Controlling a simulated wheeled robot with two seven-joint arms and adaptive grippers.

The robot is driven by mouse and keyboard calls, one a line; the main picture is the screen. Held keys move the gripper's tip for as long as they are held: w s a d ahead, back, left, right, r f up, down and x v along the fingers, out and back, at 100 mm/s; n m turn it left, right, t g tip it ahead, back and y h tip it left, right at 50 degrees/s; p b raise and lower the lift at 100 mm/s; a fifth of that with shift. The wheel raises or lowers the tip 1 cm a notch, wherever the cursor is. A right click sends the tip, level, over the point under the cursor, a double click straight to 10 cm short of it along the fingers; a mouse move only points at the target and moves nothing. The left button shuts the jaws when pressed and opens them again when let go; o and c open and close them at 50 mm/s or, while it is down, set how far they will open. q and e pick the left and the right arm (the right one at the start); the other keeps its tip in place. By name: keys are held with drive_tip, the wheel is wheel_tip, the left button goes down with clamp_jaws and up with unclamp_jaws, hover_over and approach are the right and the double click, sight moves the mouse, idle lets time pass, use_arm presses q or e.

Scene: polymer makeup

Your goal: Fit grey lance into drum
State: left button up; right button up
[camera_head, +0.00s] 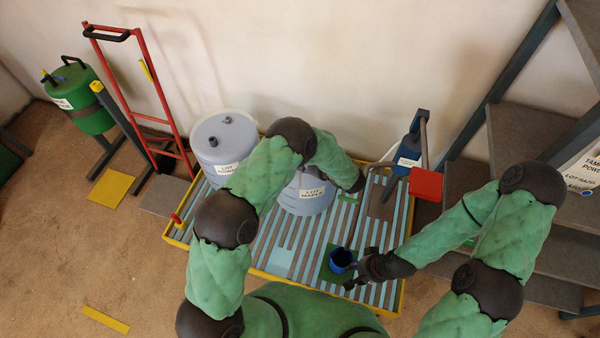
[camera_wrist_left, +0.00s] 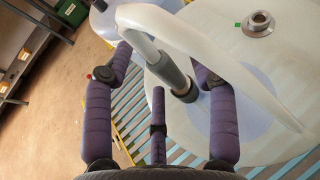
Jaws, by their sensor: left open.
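The grey lance (camera_wrist_left: 172,72), with a white hose (camera_wrist_left: 225,55) looping off it, shows in the left wrist view. Its dark collar is at the pale drum lid (camera_wrist_left: 235,50); I cannot tell whether it sits in an opening. My left gripper (camera_wrist_left: 163,65) is open, its purple fingers spread around the lance. In the head view the left gripper (camera_head: 357,183) is beside the labelled drum (camera_head: 305,200), whose top is mostly hidden by my left arm. My right gripper (camera_head: 365,268) is beside a blue cup (camera_head: 342,258); whether it grips the handle is unclear.
A second drum (camera_head: 222,140) stands left of the first on the slatted pallet (camera_head: 285,235). A blue pump (camera_head: 408,150) and a red box (camera_head: 426,184) are at the right. A red hand truck (camera_head: 150,95), a green canister (camera_head: 80,95) and shelving (camera_head: 475,180) flank the pallet.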

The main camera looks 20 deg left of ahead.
use_arm(q)
drive_tip(key=shift+w+a+f, duration=0.25)
drive_tip(key=shift+w+a, duration=0.05)
drive_tip(key=shift+a, duration=0.2)
drive_tip(key=shift+c, duration=0.3)
clamp_jaws()
drive_tip(key=shift+r, duration=0.15)
